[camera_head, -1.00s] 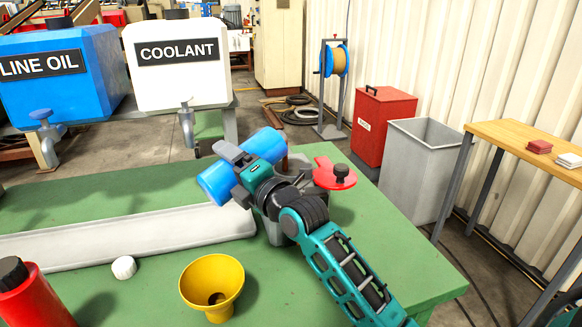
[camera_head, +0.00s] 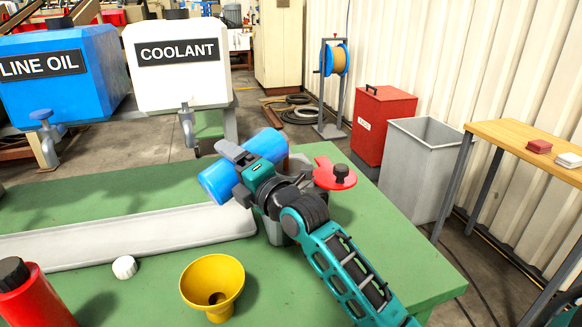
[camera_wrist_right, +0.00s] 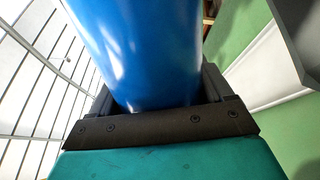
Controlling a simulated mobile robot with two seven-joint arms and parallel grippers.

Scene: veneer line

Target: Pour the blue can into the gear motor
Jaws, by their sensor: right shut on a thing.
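The blue can (camera_head: 218,184) is tipped far over, close to lying on its side, above the green table. My right gripper (camera_head: 243,158) is shut on it; in the right wrist view the can (camera_wrist_right: 140,50) fills the space between the fingers. Below the gripper and partly hidden by it is a grey housing (camera_head: 274,228), which looks like the gear motor. A red piece with a black knob (camera_head: 335,174) sits at its right. The can's mouth and any liquid are hidden. My left gripper is not in view.
A yellow funnel (camera_head: 213,283), a white cap (camera_head: 124,267) and a red bottle (camera_head: 32,297) stand at the table's front. COOLANT (camera_head: 180,70) and LINE OIL (camera_head: 60,85) tanks stand behind. The table's right side is clear.

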